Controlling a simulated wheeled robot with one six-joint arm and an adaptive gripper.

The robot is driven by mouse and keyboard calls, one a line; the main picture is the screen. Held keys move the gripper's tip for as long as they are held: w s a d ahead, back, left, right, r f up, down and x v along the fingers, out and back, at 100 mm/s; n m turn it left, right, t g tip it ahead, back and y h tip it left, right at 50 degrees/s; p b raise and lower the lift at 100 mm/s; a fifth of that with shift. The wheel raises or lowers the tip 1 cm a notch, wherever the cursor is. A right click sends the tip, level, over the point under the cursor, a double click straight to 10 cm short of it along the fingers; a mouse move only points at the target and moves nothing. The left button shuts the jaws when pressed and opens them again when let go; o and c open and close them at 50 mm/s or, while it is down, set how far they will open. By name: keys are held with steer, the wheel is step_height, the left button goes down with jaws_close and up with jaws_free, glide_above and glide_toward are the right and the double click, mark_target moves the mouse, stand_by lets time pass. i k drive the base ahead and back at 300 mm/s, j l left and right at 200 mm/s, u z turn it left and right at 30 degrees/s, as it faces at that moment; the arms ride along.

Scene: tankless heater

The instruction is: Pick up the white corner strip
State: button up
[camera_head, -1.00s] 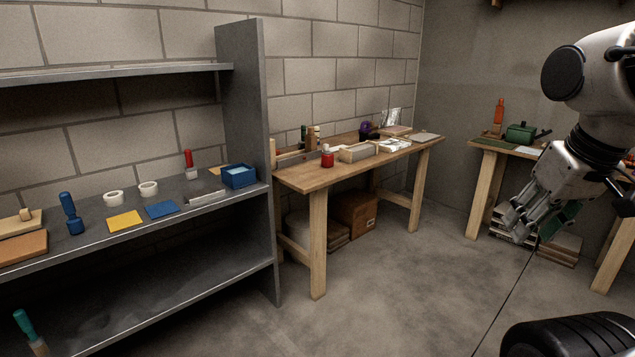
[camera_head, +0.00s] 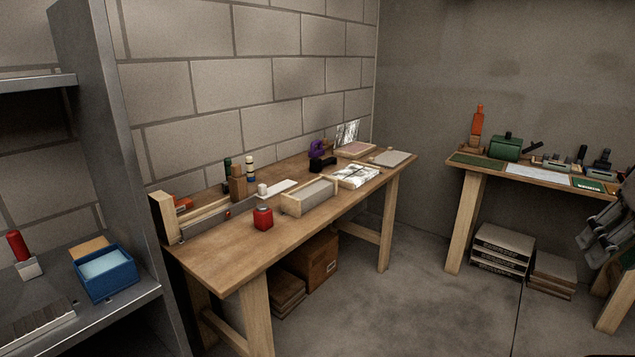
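My gripper (camera_head: 596,243) shows at the right edge, pointing down, far from the strip and in front of the right-hand bench. It is partly cut off by the frame, and whether its fingers are open or shut is unclear.
The workbench (camera_head: 225,255) holds a red jar (camera_head: 263,218), a wooden tray (camera_head: 309,197), bottles and a purple tool (camera_head: 317,148). A grey shelf (camera_head: 118,180) stands left, with a blue box (camera_head: 105,274). The right-hand bench (camera_head: 466,195) holds tools. The floor (camera_head: 425,300) between is clear.

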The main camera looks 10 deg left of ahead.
mark_target(264, 193)
steer(key=i+z, duration=0.4)
steer(key=i, duration=0.5)
steer(key=i+u, duration=0.6)
steer(key=u, duration=0.15)
steer(key=i+u, duration=0.2)
steer(key=u, duration=0.2)
steer(key=i+u, duration=0.15)
steer(key=u, duration=0.25)
steer(key=i+l+u, duration=0.1)
steer(key=u, duration=0.35)
steer(key=i+l+u, duration=0.2)
steer(key=u, duration=0.2)
